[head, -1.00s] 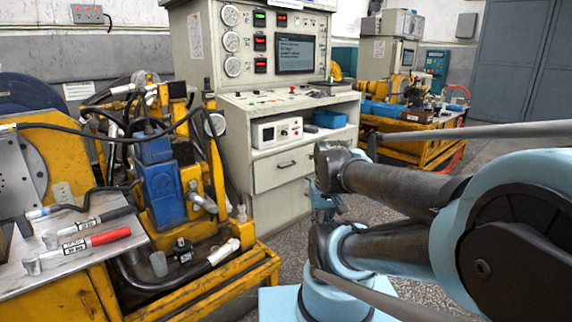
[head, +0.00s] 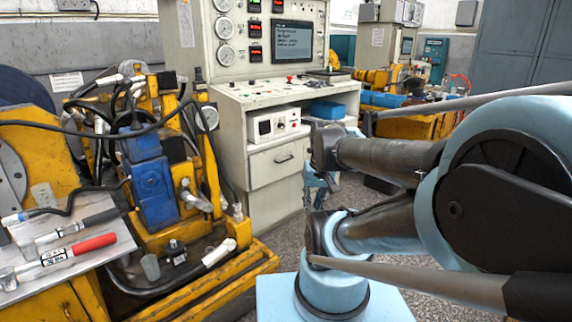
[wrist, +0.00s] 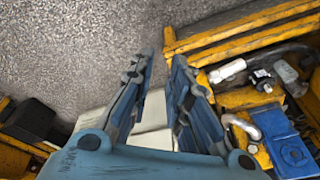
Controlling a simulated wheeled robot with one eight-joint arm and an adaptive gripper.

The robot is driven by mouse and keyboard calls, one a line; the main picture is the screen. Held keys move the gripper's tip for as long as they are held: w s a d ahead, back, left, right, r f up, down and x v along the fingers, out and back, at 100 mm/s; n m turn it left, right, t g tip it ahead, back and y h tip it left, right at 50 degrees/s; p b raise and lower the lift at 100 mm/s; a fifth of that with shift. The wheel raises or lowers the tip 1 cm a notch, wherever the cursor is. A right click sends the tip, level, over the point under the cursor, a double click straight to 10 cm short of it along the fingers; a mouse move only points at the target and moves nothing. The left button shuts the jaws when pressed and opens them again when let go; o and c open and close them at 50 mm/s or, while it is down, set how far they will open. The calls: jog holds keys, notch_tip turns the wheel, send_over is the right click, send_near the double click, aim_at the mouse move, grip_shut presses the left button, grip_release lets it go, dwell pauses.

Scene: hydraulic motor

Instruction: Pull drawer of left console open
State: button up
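The left console (head: 232,130) is a cream cabinet with gauges and a screen on its upright panel. Its drawer (head: 272,172) sits below an open shelf and looks shut, with a dark handle (head: 285,159) near its upper middle. My gripper (head: 318,190) hangs in front of the console's right part, apart from the drawer front and to the right of the handle. In the wrist view my gripper (wrist: 161,62) has its two blue fingers spread with nothing held between them. A pale surface shows between the fingers there; the drawer handle cannot be made out.
A yellow machine frame (head: 225,268) with a blue motor (head: 150,185) stands at the left. A white box (head: 273,124) and blue bin (head: 328,109) rest on the console. Grey floor (wrist: 70,45) lies clear.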

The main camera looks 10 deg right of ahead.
jog(key=w+a+r+m+t+y, duration=0.1)
jog(key=w+r+m+t+y, duration=0.15)
jog(key=w, duration=1.45)
jog(key=w+a+r+m+t+y, duration=0.15)
jog(key=w+y, duration=0.25)
jog(key=w, duration=1.4)
jog(key=m+t+y, duration=0.2)
jog(key=m+t, duration=0.4)
jog(key=m, duration=0.1)
send_near(286, 160)
jog(key=x, duration=1)
jog(key=shift+w+a+f, duration=0.1)
jog(key=shift+w+f, duration=0.2)
jog(key=shift+c, duration=0.2)
grip_shut()
